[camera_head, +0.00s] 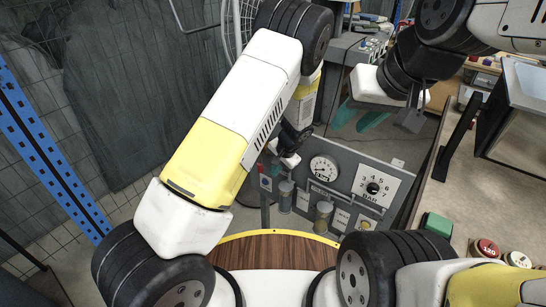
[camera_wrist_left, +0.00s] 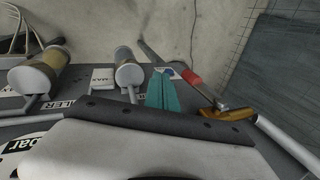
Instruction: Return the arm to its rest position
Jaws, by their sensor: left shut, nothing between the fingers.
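In the head view, my left arm reaches up from the lower left, then bends down. My left gripper (camera_head: 270,163) is mostly hidden behind its own wrist in front of the grey gauge panel (camera_head: 340,178). In the left wrist view, its teal fingers (camera_wrist_left: 162,92) are together with nothing between them. They point toward the panel's pipes and cylinders; I cannot tell any contact. My right gripper (camera_head: 358,117) hangs from the upper right above the panel. Its two teal fingers are apart and empty.
The panel carries a round gauge (camera_head: 325,168) and a BAR dial (camera_head: 373,188). A counter (camera_head: 480,200) on the right holds a green block (camera_head: 437,225) and round red and white caps. A blue perforated post (camera_head: 45,150) stands at the left. A brown round top (camera_head: 275,252) lies in front.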

